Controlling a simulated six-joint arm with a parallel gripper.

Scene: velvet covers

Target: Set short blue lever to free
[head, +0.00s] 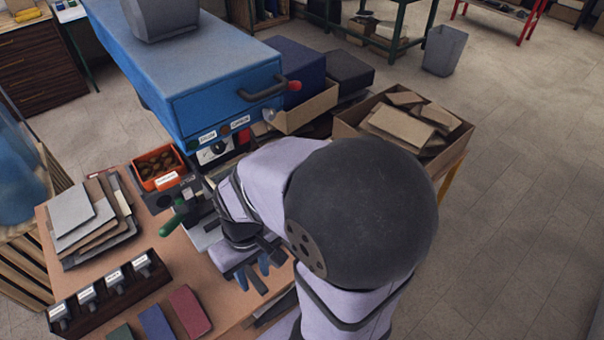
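A large blue press-like machine (215,85) stands at the back of the bench. A dark bar handle with a red knob (294,86) sticks out from its front right. A green-handled lever (173,222) stands at the dark fixture in front of the machine. I cannot make out a short blue lever or its free mark for certain; my arm covers much of the fixture. Small blue parts (241,279) show low beside my gripper, and I cannot tell what they belong to. My gripper (257,262) is over the bench, right of the green handle, and its fingers are not clear.
An orange bin (160,167) of brown pieces sits by the machine. Stacked sheets (75,215) lie at left. A dark rack with labelled items (110,295) and coloured covers (190,310) lie in front. A cardboard box (455,138) of boards stands behind my arm at right.

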